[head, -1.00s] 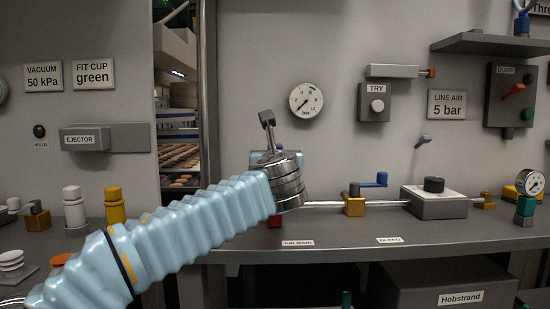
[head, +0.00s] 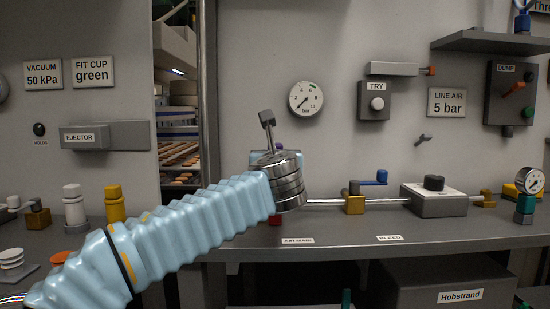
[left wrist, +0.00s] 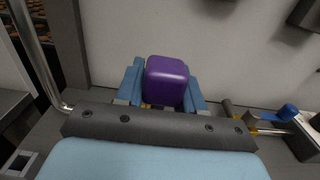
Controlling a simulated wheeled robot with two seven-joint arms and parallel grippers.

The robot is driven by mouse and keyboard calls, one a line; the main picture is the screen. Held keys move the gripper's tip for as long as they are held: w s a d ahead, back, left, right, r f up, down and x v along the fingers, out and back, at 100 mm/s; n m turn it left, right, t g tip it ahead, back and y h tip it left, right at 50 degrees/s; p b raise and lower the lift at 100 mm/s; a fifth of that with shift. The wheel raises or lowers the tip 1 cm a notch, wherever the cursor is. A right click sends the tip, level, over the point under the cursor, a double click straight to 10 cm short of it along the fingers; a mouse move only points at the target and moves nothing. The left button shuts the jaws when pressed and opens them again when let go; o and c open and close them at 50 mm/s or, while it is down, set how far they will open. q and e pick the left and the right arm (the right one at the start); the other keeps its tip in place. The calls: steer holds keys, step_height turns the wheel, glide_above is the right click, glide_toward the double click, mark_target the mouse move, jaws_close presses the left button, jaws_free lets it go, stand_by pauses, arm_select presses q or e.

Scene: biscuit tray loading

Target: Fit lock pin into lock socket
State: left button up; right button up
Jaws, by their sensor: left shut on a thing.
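A purple rounded block (left wrist: 167,82) is between the blue fingers of my left gripper (left wrist: 165,98) in the left wrist view. The gripper is shut on it. I cannot tell whether this block is the head of the lock pin; anything below it is mostly hidden. In the head view my left gripper (head: 262,157) is above the back of the bench, near AIR MAIN, mostly hidden by my metal wrist. A red part (head: 275,220) shows just below the wrist. I cannot make out the lock socket. My right gripper is not in view.
A pipe runs along the bench (head: 340,236) to a brass valve with a blue lever (head: 375,179) and a grey box (head: 440,203) on the right. White (head: 73,208) and yellow (head: 115,205) fittings stand at left. The bench front at centre right is clear.

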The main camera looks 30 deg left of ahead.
arm_select(q)
steer(key=shift+f+b, duration=0.55)
steer(key=shift+f, duration=0.25)
steer(key=o, duration=1.1)
steer(key=b+v, duration=0.1)
steer(key=v, duration=1.2)
steer(key=shift+s+d, duration=0.25)
steer(key=shift+s, duration=0.05)
